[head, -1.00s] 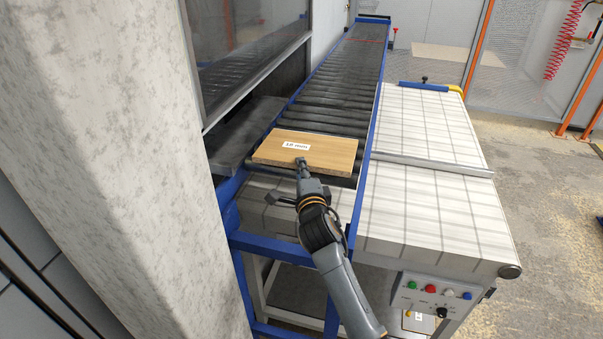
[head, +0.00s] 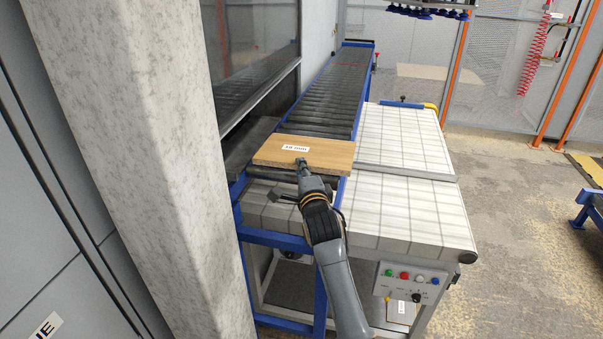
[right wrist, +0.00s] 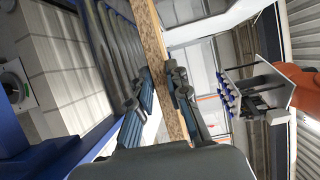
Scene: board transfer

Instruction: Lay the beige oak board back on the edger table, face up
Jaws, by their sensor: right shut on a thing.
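The beige oak board (head: 270,151) has a white label on its upward face. It is over the near end of the roller conveyor (head: 335,98), roughly level, and its right end overlaps the blue side rail. My right gripper (head: 302,164) is shut on its near edge. In the right wrist view the fingers (right wrist: 165,92) clamp the board (right wrist: 152,35) from both faces, with a gap between board and rollers. A table with a white gridded top (head: 415,205) stands right of the conveyor; I take it for the edger table. My left gripper is not in view.
A concrete pillar (head: 130,150) stands close on the left, beside a glazed machine enclosure (head: 260,65). A control panel (head: 412,280) is on the table's front. The gridded top is clear, with a metal strip (head: 405,172) across it.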

